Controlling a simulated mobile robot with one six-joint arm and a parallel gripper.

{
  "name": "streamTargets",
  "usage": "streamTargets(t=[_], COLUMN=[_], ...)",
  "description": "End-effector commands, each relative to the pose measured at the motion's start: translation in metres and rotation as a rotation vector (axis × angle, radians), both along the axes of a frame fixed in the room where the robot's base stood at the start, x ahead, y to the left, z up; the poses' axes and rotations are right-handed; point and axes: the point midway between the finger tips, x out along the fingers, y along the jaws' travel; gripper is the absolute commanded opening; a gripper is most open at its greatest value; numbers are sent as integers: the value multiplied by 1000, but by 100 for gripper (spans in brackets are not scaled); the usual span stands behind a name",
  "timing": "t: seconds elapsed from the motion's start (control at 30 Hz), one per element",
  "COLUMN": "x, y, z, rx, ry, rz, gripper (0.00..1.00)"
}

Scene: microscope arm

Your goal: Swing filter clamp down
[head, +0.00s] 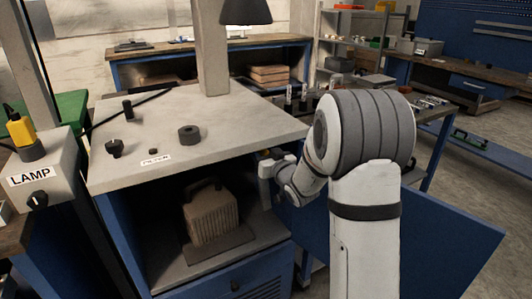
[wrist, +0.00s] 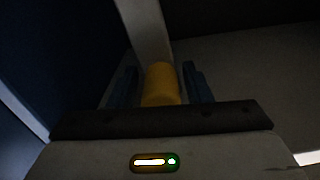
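The wrist view is dark. A yellow cylinder (wrist: 162,84) stands between the two blue fingers of my gripper (wrist: 166,84). A thin dark gap seems to show on each side of it, and contact at the tips is unclear. A pale bar (wrist: 147,30) runs beyond the yellow cylinder; I cannot tell whether the two are joined or form the filter clamp. In the head view my gripper (head: 268,171) is at the right side of the bench, just below the top's edge, its fingertips hard to make out. No filter clamp can be clearly identified there.
The pale bench top (head: 225,125) carries black knobs, a dark ring (head: 189,135) and a small label (head: 156,160). A ribbed box (head: 210,215) sits in the open bay below. The LAMP box (head: 45,175) is at left. A blue panel (head: 440,235) extends at right behind my arm.

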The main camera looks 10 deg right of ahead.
Motion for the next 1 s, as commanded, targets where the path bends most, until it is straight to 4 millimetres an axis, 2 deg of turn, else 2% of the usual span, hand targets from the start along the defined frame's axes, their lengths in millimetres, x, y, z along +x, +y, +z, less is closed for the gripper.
streamTargets(t=[0.07,0.53,0.6,0.63,0.7,1.0], x=[0,0,0,0,0,-1], y=[0,0,0,-14,-7,2], z=[0,0,0,0,-1,-1], rx=[0,0,0,-1,0,-6], ry=[0,0,0,0,1,-1], rz=[0,-1,-1,-4,-3,0], gripper=[38,0,0,0,0,0])
